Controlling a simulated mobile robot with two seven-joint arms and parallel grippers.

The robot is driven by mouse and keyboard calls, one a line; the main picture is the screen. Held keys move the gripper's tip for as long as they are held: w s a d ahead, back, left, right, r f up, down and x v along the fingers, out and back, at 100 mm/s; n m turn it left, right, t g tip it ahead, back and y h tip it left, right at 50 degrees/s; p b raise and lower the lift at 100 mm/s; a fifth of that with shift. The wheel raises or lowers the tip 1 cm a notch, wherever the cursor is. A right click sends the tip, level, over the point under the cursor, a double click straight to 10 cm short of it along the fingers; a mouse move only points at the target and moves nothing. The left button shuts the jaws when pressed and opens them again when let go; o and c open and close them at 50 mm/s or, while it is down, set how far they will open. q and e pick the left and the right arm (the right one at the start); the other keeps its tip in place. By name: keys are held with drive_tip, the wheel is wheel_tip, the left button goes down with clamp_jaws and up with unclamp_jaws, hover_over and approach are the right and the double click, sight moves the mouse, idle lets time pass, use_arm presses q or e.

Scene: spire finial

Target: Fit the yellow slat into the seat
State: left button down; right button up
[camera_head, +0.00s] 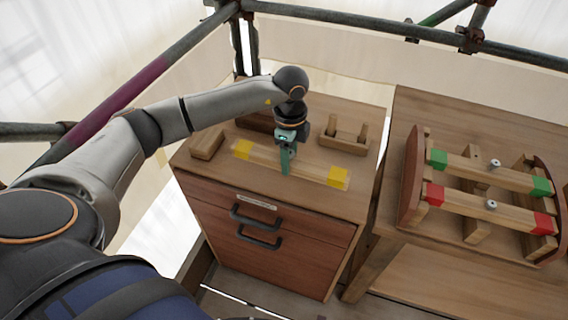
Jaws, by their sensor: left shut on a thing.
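The yellow slat (312,170) is a wooden bar with yellow ends over the top of the left cabinet. My left gripper (286,170) points down and is shut on the slat near its middle. I cannot tell whether the slat touches the cabinet top. On the right table, a wooden frame with curved side boards (412,175) holds a green-ended slat (490,172) and a red-ended slat (488,205). The seat for the yellow slat cannot be made out for certain. My right gripper is not in view.
On the cabinet top (230,182) lie a small wooden block (207,145) at the left and a wooden holder with two uprights (343,138) at the back right. A narrow gap separates cabinet and right table (400,120). Scaffold pipes (400,32) run behind.

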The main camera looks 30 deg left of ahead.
use_arm(q)
drive_tip(key=d+r, duration=0.2)
drive_tip(key=s+d+r, duration=0.1)
drive_tip(key=d+r, duration=0.1)
drive_tip(key=s+d+r+b, duration=0.1)
drive_tip(key=s+d+r, duration=0.1)
drive_tip(key=d, duration=0.5)
drive_tip(key=shift+s+d+r, duration=0.15)
drive_tip(key=shift+d+r, duration=0.15)
drive_tip(key=shift+r, duration=0.55)
